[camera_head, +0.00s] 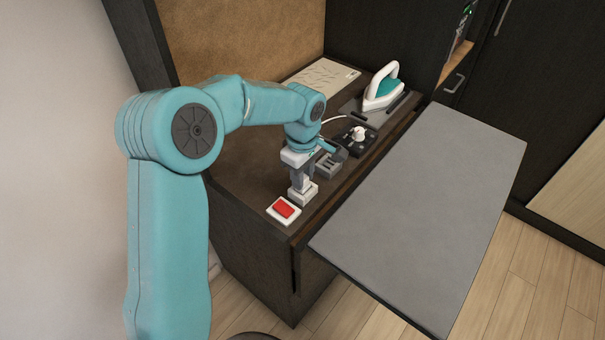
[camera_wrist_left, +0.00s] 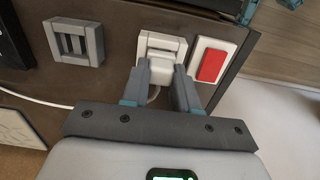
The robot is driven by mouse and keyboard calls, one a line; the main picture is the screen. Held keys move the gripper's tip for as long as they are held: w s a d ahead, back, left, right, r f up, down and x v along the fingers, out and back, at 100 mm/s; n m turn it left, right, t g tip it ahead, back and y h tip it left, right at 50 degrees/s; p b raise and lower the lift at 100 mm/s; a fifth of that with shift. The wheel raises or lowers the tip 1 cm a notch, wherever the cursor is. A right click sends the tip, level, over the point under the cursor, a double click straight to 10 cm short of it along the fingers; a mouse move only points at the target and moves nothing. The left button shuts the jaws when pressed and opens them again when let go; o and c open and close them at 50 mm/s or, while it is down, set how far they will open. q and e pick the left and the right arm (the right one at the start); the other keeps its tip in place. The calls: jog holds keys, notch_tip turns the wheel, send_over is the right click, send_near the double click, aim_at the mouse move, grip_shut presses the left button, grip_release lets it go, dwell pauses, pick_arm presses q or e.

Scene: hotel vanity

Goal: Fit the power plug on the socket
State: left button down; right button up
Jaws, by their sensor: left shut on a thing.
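The white socket (camera_head: 304,198) stands near the front corner of the dark cabinet top. In the wrist view the socket (camera_wrist_left: 161,44) is a pale block with a raised frame. My left gripper (camera_head: 299,188) points down at it. In the wrist view the left gripper (camera_wrist_left: 159,82) has its two grey fingers on either side of the white power plug (camera_wrist_left: 162,71), shut on it. The plug lies right at the socket's face, lined up with it; whether its pins are in is hidden. My right gripper is not in view.
A white switch plate with a red rocker (camera_head: 284,208) sits beside the socket. A grey slotted block (camera_head: 328,164) and a black unit with a white knob (camera_head: 358,135) stand behind. A teal-and-white iron (camera_head: 383,87) is farther back. A grey board (camera_head: 425,205) juts out right.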

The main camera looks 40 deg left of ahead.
pick_arm(q)
jog(key=shift+f, duration=0.35)
jog(key=c, duration=0.8)
grip_release()
notch_tip(320, 180, up, 16)
jog(key=shift+r, duration=0.2)
